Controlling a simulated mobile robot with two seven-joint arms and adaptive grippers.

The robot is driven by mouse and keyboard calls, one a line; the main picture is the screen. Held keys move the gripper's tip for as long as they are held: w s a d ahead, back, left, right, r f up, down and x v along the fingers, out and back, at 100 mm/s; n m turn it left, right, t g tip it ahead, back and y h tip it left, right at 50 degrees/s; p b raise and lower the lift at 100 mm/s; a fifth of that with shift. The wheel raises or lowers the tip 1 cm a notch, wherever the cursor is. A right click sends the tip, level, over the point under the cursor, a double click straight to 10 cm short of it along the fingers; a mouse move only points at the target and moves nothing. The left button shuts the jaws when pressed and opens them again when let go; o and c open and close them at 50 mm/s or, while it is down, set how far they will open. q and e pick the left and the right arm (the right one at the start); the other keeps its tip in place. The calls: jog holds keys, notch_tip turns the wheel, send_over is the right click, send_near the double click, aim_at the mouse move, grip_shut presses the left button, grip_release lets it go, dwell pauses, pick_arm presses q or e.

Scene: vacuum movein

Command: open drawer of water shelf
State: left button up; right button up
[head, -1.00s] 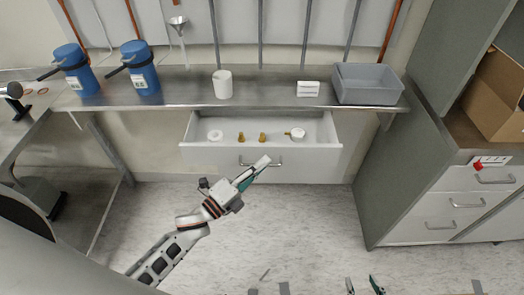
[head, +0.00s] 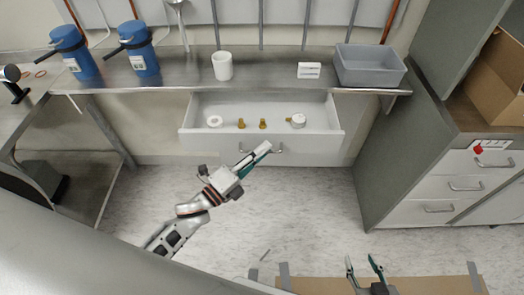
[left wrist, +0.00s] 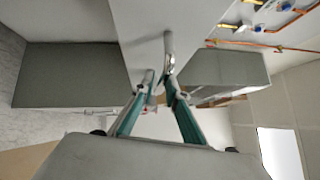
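The white drawer (head: 215,144) under the steel shelf stands pulled out. A white ring, two brass fittings (head: 262,124) and a round white piece (head: 297,121) lie inside it. My left gripper (head: 263,149) is at the metal handle (head: 277,149) on the drawer front. In the left wrist view, the fingers (left wrist: 160,80) lean together around the handle bar (left wrist: 168,45); the exact contact is hard to see. My right gripper (head: 361,262) is open and empty at the bottom of the head view, away from the drawer.
On the shelf (head: 270,80) stand two blue containers (head: 138,50), a white cup (head: 222,66), a small white block (head: 309,70) and a grey bin (head: 369,66). A grey cabinet (head: 398,160) stands right. Cardboard (head: 420,284) lies at the bottom. Floor before the drawer is clear.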

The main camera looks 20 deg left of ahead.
pick_arm(q)
jog(key=v, duration=1.2)
jog(key=s+f+n+g+y, duration=0.3)
jog(key=f+n, duration=0.4)
jog(key=n, duration=0.3)
jog(key=s+f+n+g+y, duration=0.3)
jog(key=f+n, duration=0.5)
jog(key=n, duration=0.3)
jog(key=shift+s+d+f+y, duration=0.15)
jog(key=shift+s+y, duration=0.45)
jog(key=shift+s, duration=0.25)
